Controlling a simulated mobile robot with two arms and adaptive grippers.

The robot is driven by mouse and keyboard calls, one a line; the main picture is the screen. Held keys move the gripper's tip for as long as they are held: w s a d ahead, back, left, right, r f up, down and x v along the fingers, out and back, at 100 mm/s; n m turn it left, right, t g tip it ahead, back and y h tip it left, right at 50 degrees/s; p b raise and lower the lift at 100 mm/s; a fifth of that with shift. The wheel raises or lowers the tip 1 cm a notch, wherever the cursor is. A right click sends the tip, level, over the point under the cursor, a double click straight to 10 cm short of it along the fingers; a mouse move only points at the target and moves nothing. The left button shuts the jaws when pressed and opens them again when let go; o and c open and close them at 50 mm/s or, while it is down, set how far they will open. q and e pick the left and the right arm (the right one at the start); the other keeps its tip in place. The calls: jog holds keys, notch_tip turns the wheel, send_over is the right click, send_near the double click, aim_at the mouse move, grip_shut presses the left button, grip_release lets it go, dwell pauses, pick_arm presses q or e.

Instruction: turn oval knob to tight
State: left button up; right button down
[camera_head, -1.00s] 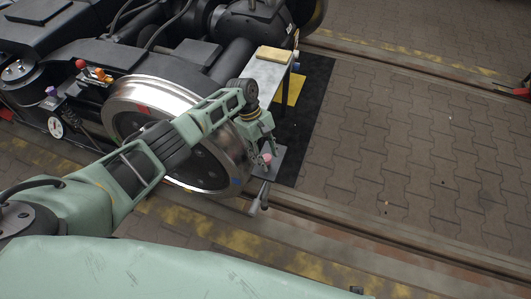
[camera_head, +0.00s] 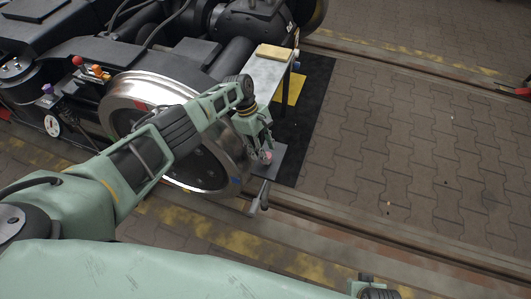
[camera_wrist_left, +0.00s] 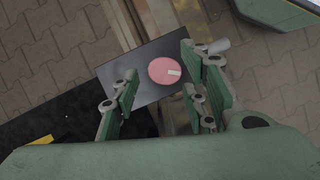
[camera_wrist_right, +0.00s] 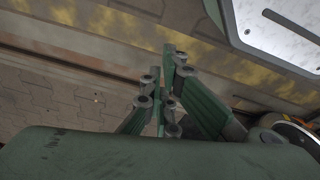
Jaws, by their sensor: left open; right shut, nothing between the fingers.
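The oval knob is pink with a pale mark (camera_wrist_left: 163,71). It sits on a dark grey plate (camera_wrist_left: 115,66) beside the rail, and shows small in the head view (camera_head: 266,157). My left gripper (camera_head: 264,146) points down over the knob. In the left wrist view its open fingers (camera_wrist_left: 159,70) stand apart on either side of the knob, which appears between them; I cannot tell whether either touches it. My right gripper (camera_wrist_right: 163,82) is shut and empty, away from the knob, above the paving near the rail. The knob's underside is hidden.
A crank handle (camera_head: 261,196) hangs at the plate's front edge. The bogie wheel (camera_head: 130,90) stands close on the left. A grey bench (camera_head: 267,73) with a yellow block (camera_head: 275,53) is behind. The paving (camera_head: 420,150) on the right is clear.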

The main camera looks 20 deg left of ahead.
pick_arm(q)
jog(key=shift+s+d+f, duration=0.1)
jog(key=shift+d+f, duration=0.2)
jog(key=shift+f, duration=0.35)
pick_arm(e)
jog(key=shift+w+r, duration=0.2)
jog(key=shift+r, duration=0.35)
jog(key=shift+w+r, duration=0.15)
jog(key=shift+r, duration=0.4)
pick_arm(q)
jog(key=shift+r, duration=0.1)
jog(key=c, duration=1)
jog(key=shift+b, duration=0.3)
pick_arm(e)
jog(key=shift+s, duration=0.1)
